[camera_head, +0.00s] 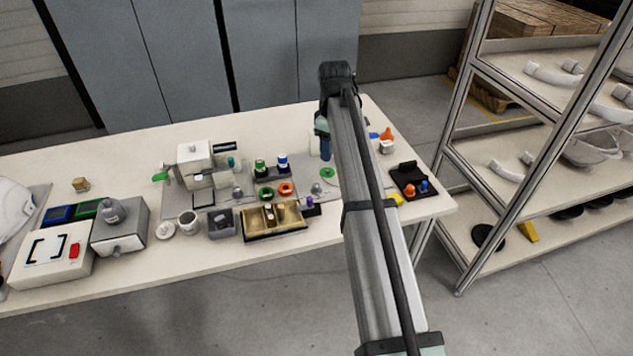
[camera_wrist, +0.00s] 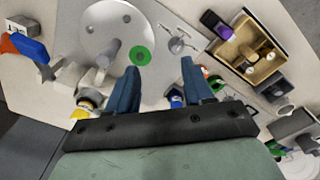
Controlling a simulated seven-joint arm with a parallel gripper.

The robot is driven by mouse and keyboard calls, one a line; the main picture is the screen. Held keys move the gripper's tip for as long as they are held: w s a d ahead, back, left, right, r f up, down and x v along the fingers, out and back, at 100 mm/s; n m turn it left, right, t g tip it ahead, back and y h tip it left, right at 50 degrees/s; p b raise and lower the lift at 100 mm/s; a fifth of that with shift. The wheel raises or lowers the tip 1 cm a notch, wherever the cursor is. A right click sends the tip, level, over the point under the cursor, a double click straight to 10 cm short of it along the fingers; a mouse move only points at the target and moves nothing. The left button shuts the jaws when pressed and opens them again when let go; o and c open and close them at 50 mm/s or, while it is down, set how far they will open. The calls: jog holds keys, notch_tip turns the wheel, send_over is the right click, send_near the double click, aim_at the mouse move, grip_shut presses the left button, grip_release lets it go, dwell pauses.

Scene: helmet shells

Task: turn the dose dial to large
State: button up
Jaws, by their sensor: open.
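I cannot tell for sure which thing is the dose dial, and no dose marking is readable. A white machine (camera_head: 195,160) with a green lever (camera_head: 160,177) stands left of centre on the table in the head view. My gripper (camera_head: 325,152) hangs over the right part of the table, partly hidden by my arm. In the wrist view its two blue fingers (camera_wrist: 160,66) are apart with nothing held between them. A metal T-shaped handle (camera_wrist: 178,43) lies beyond the fingertips, beside a green disc (camera_wrist: 140,55) next to a round grey plate (camera_wrist: 107,35).
A wooden tray (camera_head: 262,236) with small parts sits at the table's front edge. A black tray (camera_head: 404,170) with orange and blue knobs is at the right end. A grey box (camera_head: 119,240) and a white box (camera_head: 45,272) stand at the left. A shelf rack (camera_head: 480,130) stands right of the table.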

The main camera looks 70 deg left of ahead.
send_over(316, 185)
notch_tip(316, 185, down, 13)
jog(key=shift+r, duration=0.15)
dwell(0.6)
jog(key=shift+c, duration=0.3)
grip_shut()
